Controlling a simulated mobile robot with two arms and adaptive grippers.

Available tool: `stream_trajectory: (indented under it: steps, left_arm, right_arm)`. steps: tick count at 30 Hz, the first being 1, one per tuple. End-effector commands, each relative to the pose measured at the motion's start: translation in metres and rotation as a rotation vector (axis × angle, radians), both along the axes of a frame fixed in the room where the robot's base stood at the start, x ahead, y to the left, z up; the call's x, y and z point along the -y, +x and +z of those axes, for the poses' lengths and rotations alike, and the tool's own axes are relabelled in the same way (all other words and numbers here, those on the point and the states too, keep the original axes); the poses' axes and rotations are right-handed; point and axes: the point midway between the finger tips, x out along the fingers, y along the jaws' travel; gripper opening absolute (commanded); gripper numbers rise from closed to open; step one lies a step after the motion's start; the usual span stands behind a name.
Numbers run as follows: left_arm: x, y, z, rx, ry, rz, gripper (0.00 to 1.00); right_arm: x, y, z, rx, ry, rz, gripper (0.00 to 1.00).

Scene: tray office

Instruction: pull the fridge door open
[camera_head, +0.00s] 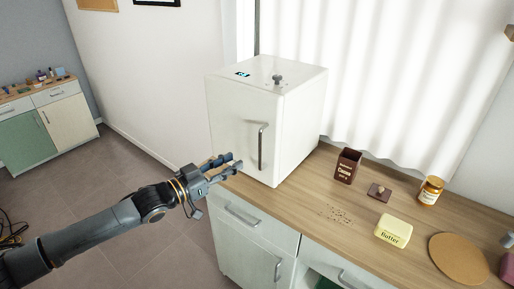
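A small white fridge (298,124) stands on the left part of the wooden counter. Its door (232,128) faces left-front and looks closed. A grey vertical bar handle (262,147) is on the right side of the door. My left gripper (236,162) is in front of the lower part of the door, left of the handle. Its two fingers point toward the handle and are apart, with nothing seen between them. The fingertips look short of the handle; I cannot tell the exact gap. My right gripper is not in view.
On the counter (310,205) right of the fridge are a brown cocoa tin (347,166), its lid (379,191), a jar (431,191), a yellow butter block (393,231) and a round board (458,259). Drawers and cabinet doors (262,262) lie below. The floor at left is mostly clear.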

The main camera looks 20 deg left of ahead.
Motion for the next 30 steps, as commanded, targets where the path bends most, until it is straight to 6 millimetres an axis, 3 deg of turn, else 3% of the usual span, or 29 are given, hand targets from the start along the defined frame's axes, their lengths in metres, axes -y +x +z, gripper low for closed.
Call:
stream_trajectory:
  steps: [15, 29, 30]
  left_arm:
    - [0.044, 0.072, 0.002, 0.002, 0.001, 0.000, 0.32]
    - [0.051, 0.083, 0.000, 0.001, 0.003, -0.001, 0.32]
    - [0.051, 0.083, 0.000, 0.001, 0.003, -0.001, 0.26]
  right_arm:
    - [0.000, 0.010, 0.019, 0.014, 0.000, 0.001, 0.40]
    - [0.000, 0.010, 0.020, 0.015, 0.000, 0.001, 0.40]
    - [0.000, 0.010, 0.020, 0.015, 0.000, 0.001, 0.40]
